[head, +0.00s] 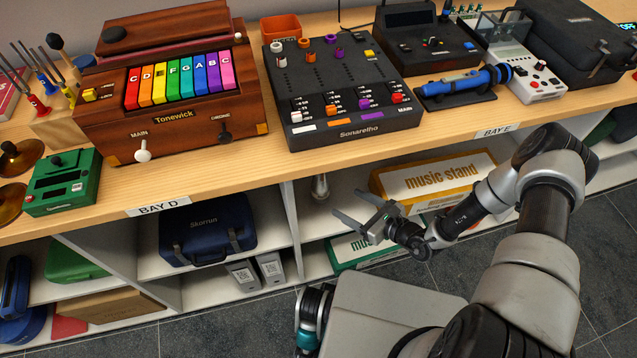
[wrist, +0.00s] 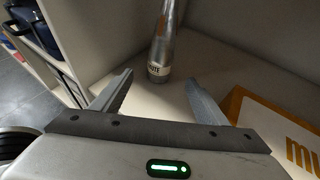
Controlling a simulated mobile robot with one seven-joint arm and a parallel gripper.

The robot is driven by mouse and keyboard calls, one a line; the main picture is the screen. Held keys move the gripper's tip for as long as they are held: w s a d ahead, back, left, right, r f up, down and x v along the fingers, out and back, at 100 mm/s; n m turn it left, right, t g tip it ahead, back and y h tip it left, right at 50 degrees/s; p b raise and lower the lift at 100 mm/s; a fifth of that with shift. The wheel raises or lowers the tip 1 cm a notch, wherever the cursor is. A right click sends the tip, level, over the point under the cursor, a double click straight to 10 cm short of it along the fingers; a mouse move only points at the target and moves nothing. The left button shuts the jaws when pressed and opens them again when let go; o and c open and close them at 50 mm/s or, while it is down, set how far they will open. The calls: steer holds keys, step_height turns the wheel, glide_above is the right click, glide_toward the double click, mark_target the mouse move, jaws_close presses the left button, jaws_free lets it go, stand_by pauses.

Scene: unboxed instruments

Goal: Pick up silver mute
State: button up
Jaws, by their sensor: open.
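The silver mute (wrist: 164,45) stands on a white shelf in the wrist view, beyond my fingertips and roughly centred between them. It is a slim metallic cylinder with a pale label near its base; its top is cut off by the frame. In the head view the mute (head: 320,187) shows as a small grey shape on the shelf under the counter, beside a divider. My gripper (head: 357,209) is open and empty in front of that shelf. In the wrist view its two fingers (wrist: 158,88) are spread apart, with the mute not between them.
A yellow "music stand" box (head: 432,182) lies right of the mute; it also shows close to my right finger in the wrist view (wrist: 262,130). A white divider (head: 296,232) stands left. The wooden counter (head: 330,158) with instruments is above. A blue case (head: 208,229) sits in the left bay.

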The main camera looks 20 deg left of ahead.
mark_target(320, 189)
steer(key=b+x, duration=0.3)
steer(key=x, duration=1.1)
steer(key=shift+w, duration=0.15)
steer(key=c, duration=1.2)
